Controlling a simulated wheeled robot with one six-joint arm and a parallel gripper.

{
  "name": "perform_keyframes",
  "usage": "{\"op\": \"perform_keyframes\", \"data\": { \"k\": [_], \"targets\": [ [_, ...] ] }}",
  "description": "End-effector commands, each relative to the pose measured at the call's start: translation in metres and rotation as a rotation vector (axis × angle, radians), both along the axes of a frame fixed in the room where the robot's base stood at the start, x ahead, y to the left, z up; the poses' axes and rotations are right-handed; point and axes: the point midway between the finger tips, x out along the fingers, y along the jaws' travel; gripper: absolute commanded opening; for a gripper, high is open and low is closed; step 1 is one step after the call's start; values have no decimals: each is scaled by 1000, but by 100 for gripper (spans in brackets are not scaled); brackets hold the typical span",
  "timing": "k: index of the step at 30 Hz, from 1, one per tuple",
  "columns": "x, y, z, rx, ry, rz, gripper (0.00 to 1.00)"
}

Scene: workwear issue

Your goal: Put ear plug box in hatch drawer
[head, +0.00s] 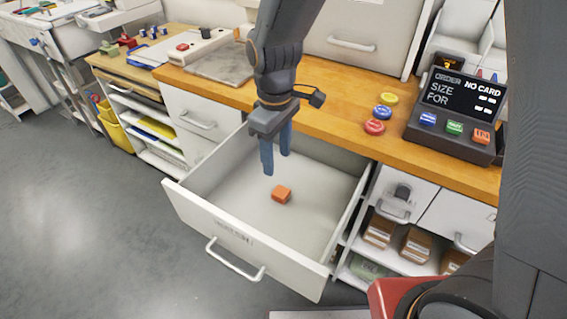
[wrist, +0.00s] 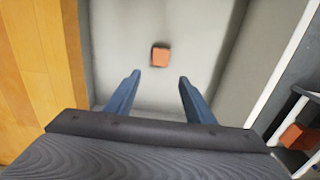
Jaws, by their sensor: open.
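The hatch drawer (head: 225,228) is pulled open below the wooden counter. A small orange box (head: 281,195), which looks like the ear plug box, lies on the drawer's floor. In the wrist view the orange box (wrist: 160,55) sits beyond the fingertips, between their lines. My gripper (head: 276,163) is over the open drawer, pointing down, with its blue fingers apart and nothing between them. In the wrist view my gripper (wrist: 158,80) is also open, with a clear gap to the box.
The wooden counter (head: 335,125) runs behind the drawer. It carries a dark order terminal (head: 455,112) and several coloured discs (head: 383,112). Shelves with brown boxes (head: 415,244) stand right of the drawer. Grey floor (head: 80,220) is clear at left.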

Motion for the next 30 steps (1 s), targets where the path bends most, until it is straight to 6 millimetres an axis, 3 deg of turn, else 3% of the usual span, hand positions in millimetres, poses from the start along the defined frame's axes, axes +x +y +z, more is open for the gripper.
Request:
{"op": "perform_keyframes", "data": {
  "k": [5, 8, 11, 14, 18, 21, 25, 30],
  "targets": [
    [0, -1, 3, 0, 1, -3, 49],
    [0, -14, 6, 1, -2, -55, 49],
    [-5, -50, 12, 4, -7, -201, 49],
    [-18, -100, 20, 8, -13, -416, 49],
    [-45, -160, 27, 14, -22, -718, 49],
    [-65, -189, 29, 17, -27, -884, 49],
    [-80, -207, 29, 20, -30, -1010, 49],
    [-85, -212, 29, 20, -30, -1045, 49]
  ]
}}
